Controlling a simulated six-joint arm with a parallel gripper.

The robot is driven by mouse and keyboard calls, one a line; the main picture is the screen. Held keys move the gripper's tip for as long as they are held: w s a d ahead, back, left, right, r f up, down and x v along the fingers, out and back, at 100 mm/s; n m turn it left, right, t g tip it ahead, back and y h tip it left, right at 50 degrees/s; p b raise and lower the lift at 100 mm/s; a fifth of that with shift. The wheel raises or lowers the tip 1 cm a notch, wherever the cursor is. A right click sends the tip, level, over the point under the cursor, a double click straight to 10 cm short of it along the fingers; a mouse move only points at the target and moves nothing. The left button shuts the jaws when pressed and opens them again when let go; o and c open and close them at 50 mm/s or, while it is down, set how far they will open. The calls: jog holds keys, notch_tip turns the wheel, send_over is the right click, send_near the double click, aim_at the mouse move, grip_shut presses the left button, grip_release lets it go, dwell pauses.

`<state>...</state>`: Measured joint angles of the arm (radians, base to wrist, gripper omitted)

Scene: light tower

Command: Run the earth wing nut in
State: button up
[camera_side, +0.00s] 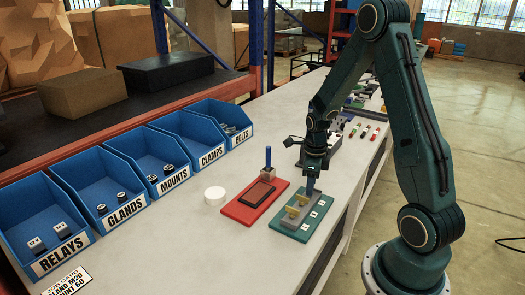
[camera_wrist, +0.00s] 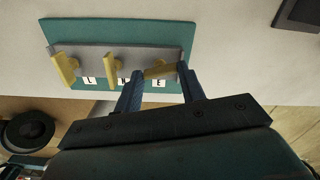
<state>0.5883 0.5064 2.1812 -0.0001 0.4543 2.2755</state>
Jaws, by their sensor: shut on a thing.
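A green board (camera_side: 289,224) carries a grey terminal bar (camera_side: 299,217) with yellow wing nuts. In the wrist view, the grey bar (camera_wrist: 90,50) shows three yellow wing nuts beside white letter labels. The earth wing nut (camera_wrist: 159,71) is the one at the E label (camera_wrist: 160,84). My gripper (camera_wrist: 160,67) has its two blue fingers on either side of this nut and is shut on it. The other two nuts, the left one (camera_wrist: 65,68) and the middle one (camera_wrist: 112,70), stand free. In the side view, my gripper (camera_side: 312,187) points down at the bar's far end and hides the held nut.
A white round piece (camera_side: 215,195) lies nearby. Blue labelled bins (camera_side: 125,190) line the table's left side.

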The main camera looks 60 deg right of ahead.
jog(key=o, duration=1)
jog(key=shift+r, duration=0.1)
notch_tip(320, 180, up, 14)
jog(key=shift+f, duration=0.15)
dwell(0.3)
